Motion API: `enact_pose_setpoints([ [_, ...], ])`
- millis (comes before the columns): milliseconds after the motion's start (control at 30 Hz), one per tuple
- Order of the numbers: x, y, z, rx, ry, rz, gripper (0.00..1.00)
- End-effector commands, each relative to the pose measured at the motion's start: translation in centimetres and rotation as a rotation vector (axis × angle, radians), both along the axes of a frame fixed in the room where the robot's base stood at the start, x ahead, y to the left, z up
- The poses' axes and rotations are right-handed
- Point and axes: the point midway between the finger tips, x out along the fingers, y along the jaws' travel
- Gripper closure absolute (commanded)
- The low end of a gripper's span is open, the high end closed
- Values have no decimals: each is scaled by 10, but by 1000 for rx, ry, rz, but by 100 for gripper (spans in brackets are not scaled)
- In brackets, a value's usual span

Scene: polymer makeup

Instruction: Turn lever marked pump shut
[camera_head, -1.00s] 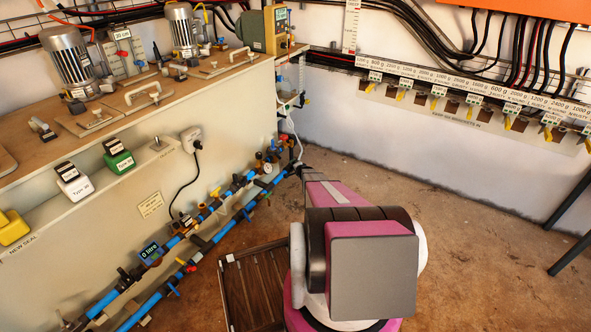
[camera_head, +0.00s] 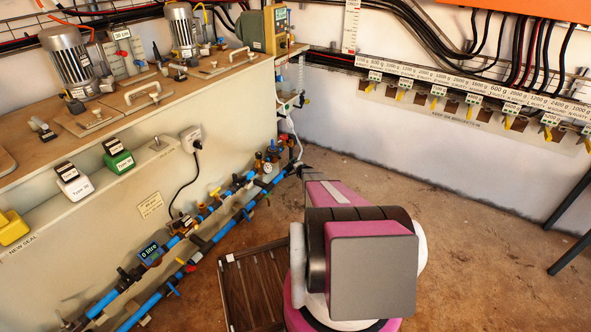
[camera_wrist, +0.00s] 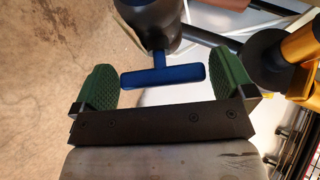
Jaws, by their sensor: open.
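A blue T-shaped lever (camera_wrist: 165,76) shows in the wrist view, on a dark round body (camera_wrist: 150,22). No pump marking on it can be read. My gripper (camera_wrist: 163,66) is open, with a green padded finger on each side of the lever's crossbar.
A brass-coloured fitting (camera_wrist: 300,45) and a black round part (camera_wrist: 266,60) lie right of my gripper in the wrist view. A pressure gauge (camera_head: 268,168) stands by the pipes. A slatted dark crate (camera_head: 250,290) is on the floor.

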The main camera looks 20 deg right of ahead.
Motion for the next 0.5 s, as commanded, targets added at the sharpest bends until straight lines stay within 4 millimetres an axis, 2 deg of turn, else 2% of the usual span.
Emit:
enact_pose_setpoints([
  [167,-21,0,11,0,0,0,0],
  [500,-78,-5,38,1,1,-3,0],
])
